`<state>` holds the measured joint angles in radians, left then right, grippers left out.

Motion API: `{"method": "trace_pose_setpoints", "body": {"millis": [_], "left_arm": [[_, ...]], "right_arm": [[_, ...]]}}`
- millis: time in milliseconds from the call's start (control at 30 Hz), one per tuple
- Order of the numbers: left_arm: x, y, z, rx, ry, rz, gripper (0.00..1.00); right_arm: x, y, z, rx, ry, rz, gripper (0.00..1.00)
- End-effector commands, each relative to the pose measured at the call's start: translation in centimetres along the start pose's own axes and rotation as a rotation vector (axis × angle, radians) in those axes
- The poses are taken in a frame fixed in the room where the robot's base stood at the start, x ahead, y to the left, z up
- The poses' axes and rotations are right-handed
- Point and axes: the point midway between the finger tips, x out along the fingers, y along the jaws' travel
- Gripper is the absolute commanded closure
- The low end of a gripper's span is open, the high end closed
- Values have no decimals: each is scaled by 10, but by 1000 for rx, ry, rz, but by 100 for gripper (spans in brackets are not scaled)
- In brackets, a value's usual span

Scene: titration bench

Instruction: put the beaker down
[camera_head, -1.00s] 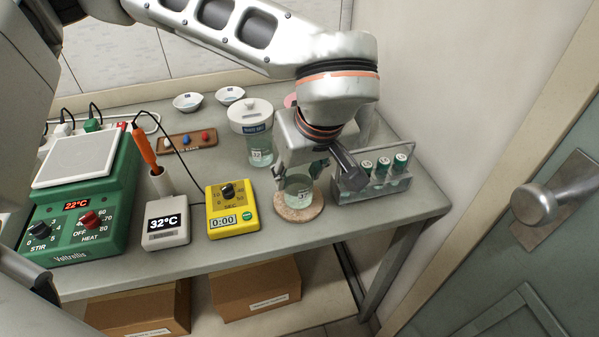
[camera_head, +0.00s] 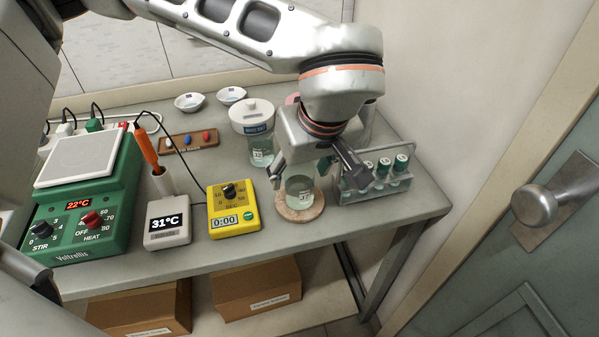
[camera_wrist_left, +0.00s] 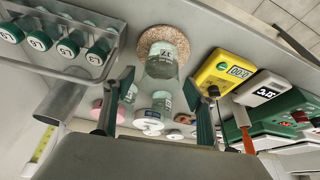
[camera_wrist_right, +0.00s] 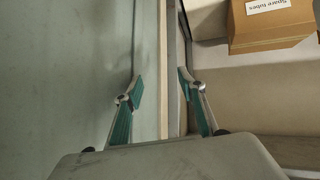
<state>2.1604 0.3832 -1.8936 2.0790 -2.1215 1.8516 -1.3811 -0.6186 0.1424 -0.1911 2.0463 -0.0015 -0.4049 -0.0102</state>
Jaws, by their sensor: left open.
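The beaker (camera_head: 299,192) is clear glass with pale liquid and a label. It stands upright on a round cork mat (camera_head: 303,214) near the bench's front edge. It also shows in the left wrist view (camera_wrist_left: 161,66), on the cork mat (camera_wrist_left: 163,40). My left gripper (camera_head: 312,178) is open, with its fingers on either side of the beaker and apart from it. In the left wrist view its fingers (camera_wrist_left: 163,100) are spread wide. My right gripper (camera_wrist_right: 158,88) is open and empty, away from the bench top.
A rack of green-capped tubes (camera_head: 372,188) stands close right of the beaker. A yellow timer (camera_head: 233,209) is to its left, beside a thermometer display (camera_head: 167,222) and a green hotplate (camera_head: 85,195). A white-lidded jar (camera_head: 262,150) stands behind.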

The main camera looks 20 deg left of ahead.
Motion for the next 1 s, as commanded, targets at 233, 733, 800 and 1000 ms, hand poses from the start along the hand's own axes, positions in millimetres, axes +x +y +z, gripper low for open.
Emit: {"method": "trace_pose_setpoints", "body": {"millis": [233,733,800,1000], "left_arm": [[-55,1,-2,-2,8,6,44],[-110,0,0,-1,2,1,44],[-110,0,0,0,1,1,44],[-110,0,0,0,1,1,44]], "right_arm": [[-3,3,-15,7,20,2,60],[-8,-4,-10,19,6,-10,60],[-8,-5,-8,19,2,-11,60],[-9,-5,-8,20,2,-11,60]]}}
